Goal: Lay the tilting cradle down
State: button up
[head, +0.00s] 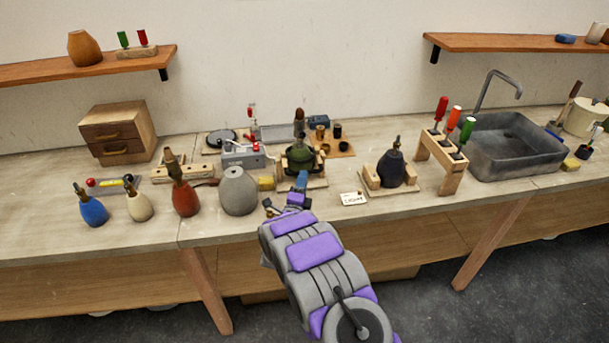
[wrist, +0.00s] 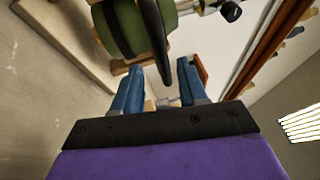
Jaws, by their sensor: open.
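The tilting cradle (head: 291,168) stands mid-bench on a pale wooden base and holds a green lamp body (head: 300,157) that looks upright. In the wrist view the green body (wrist: 115,25) is at the top, with a dark band around it. A dark bar (wrist: 157,45) that looks part of the cradle reaches down toward the space between my blue fingers. My gripper (head: 302,178) is at the front of the cradle, and in the wrist view my gripper (wrist: 160,72) is open. I cannot tell whether the fingers touch the bar.
A small label card (head: 353,198) lies to the right, before a dark vase (head: 391,169) in a wooden stand. A grey machine (head: 243,154) is behind left.

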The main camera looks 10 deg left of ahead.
aim_at(302, 160)
jog(key=shift+x, duration=2.2)
jog(key=shift+r, duration=0.1)
jog(key=shift+c, duration=0.2)
jog(key=shift+s, duration=0.1)
grip_shut()
